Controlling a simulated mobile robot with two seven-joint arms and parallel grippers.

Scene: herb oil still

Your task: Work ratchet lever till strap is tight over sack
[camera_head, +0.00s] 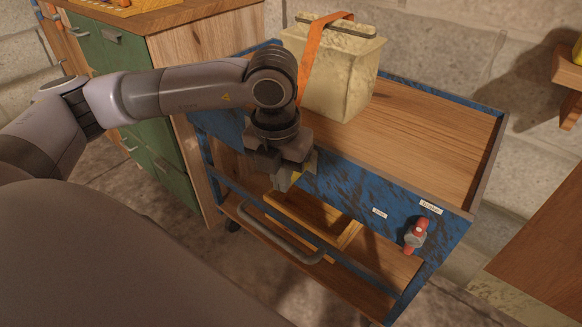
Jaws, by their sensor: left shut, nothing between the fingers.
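A pale beige sack (340,75) stands on the wooden top of a blue cart (430,135). An orange strap (312,62) runs over the sack's top and down its front; its lower end is hidden behind my left arm. My right gripper is not in view.
A grey curved handle bar (275,238) sticks out from the cart's front below my left gripper. A green-drawered wooden cabinet (140,110) stands at the left. A stone wall is behind. The right part of the cart top is clear. A wooden surface (540,240) is at the right.

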